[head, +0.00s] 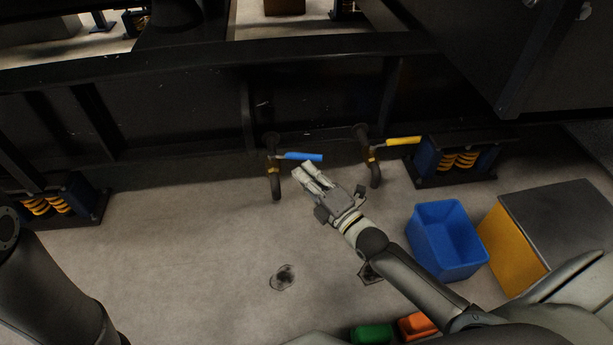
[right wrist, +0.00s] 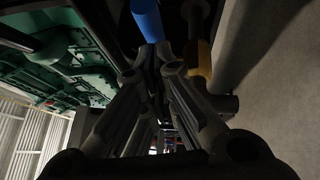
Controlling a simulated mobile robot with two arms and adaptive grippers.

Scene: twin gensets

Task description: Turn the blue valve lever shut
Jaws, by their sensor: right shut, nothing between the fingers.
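The blue valve lever (head: 303,156) sticks out to the right from a brass-and-dark pipe valve (head: 273,165) under the black frame, roughly level in the head view. My right gripper (head: 304,174) is shut and empty, with its fingertips just below the lever in the head view. I cannot tell whether they touch it. In the right wrist view the blue lever (right wrist: 147,18) shows at the top, beyond the fingertips of my right gripper (right wrist: 160,55). My left gripper is not in view.
A second valve with a yellow lever (head: 404,141) stands to the right. Spring mounts (head: 458,160) flank the frame at both sides. A blue bin (head: 446,240) and a yellow box with a grey top (head: 512,235) stand at right. The floor at left centre is clear.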

